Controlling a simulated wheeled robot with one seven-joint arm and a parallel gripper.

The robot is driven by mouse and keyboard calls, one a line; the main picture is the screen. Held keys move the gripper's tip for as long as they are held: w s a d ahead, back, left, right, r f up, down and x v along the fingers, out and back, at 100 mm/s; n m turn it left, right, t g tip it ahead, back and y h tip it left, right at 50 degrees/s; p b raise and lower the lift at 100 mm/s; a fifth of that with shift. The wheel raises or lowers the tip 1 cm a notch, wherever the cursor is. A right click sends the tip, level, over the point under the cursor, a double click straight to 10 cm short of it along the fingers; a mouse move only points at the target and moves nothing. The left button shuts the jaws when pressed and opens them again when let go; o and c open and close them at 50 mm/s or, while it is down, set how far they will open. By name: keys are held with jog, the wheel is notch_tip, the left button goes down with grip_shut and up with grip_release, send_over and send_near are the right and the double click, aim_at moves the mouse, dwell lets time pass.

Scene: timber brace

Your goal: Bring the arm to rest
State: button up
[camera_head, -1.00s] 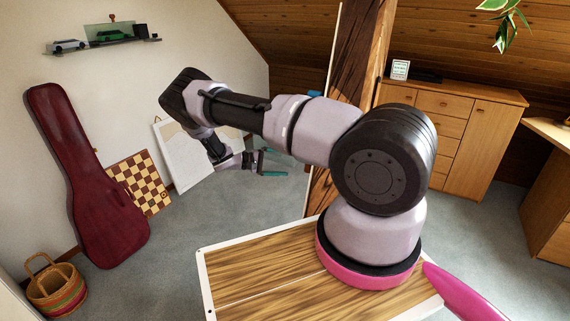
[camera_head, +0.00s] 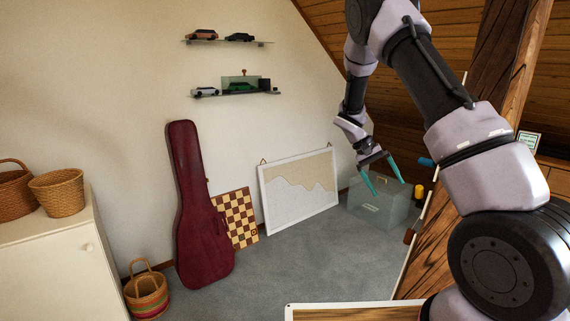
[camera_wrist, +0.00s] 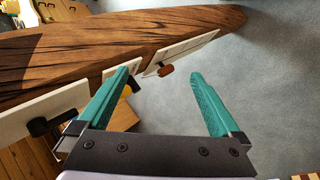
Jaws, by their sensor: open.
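My gripper (camera_head: 386,184) hangs at the end of my arm at the upper right of the head view, pointing down. Its two teal fingers are spread apart with nothing between them. In the wrist view the open fingers (camera_wrist: 165,95) frame bare grey floor and part of the timber brace. The brown timber brace (camera_wrist: 130,42) crosses the top of the wrist view, and its post also rises at the right of the head view (camera_head: 502,65). The fingers appear clear of it.
A clear box (camera_head: 380,208) stands on the floor behind my gripper. A white-framed board (camera_head: 298,193), a chessboard (camera_head: 236,218) and a dark red instrument case (camera_head: 197,205) lean along the wall. Pegs with dark and orange-brown ends (camera_wrist: 165,71) stick out from the brace. Grey floor (camera_head: 285,270) is open in front.

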jog(key=s+a+r+t+y, duration=0.2)
jog(key=s+r+y, duration=0.3)
jog(key=r, duration=0.7)
jog(key=s+a+r+t+y, duration=0.1)
jog(key=s+r+t, duration=0.3)
jog(key=s+r, duration=0.4)
jog(key=s+a+r+m+t+y, duration=0.1)
jog(key=s+a+r+t, duration=0.3)
jog(key=s+r, duration=0.4)
jog(key=s+y, duration=0.1)
jog(key=s, duration=0.5)
